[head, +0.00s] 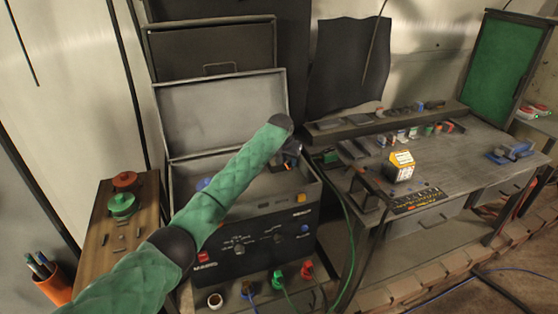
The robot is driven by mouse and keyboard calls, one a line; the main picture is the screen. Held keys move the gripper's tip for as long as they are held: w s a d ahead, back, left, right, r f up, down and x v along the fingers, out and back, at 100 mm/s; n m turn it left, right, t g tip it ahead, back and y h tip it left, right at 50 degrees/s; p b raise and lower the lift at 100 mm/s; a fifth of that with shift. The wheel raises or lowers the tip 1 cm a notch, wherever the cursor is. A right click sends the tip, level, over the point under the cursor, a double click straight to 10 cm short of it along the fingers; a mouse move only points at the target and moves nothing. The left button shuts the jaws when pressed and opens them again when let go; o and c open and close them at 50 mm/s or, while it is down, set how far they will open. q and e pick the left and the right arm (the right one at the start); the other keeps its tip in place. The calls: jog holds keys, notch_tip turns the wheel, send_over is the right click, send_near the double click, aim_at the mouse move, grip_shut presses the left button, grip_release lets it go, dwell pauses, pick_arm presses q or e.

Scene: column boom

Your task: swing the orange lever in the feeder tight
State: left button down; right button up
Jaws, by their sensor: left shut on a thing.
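The feeder is a dark box (238,262) with its grey lid (215,110) standing open behind it. My left arm, in green padding, reaches in from the lower left across the feeder. My left gripper (288,164) points down into the right side of the open top and is shut. A small bit of orange, the orange lever (285,167), shows at its fingertips, so the gripper appears shut on the lever. Most of the lever is hidden by the fingers, and its angle cannot be told. My right gripper is out of view.
A wooden stand with a green knob (121,204) and a red one (125,180) is at left, above an orange pen cup (53,281). A workbench (450,170) with a yellow-and-white box (399,166) is at right. Coloured cable plugs (278,279) sit below the feeder front.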

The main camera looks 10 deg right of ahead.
pick_arm(q)
jog(key=shift+d+r, duration=0.1)
jog(key=shift+d, duration=0.05)
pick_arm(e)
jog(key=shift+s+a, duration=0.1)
pick_arm(q)
jog(key=c, duration=1.6)
grip_release()
jog(key=o, duration=0.4)
jog(key=shift+c, duration=0.2)
jog(key=shift+o, duration=0.5)
jog(key=shift+r, duration=0.1)
jog(key=b+v, duration=0.3)
jog(key=v, duration=0.4)
jog(key=shift+r, duration=0.2)
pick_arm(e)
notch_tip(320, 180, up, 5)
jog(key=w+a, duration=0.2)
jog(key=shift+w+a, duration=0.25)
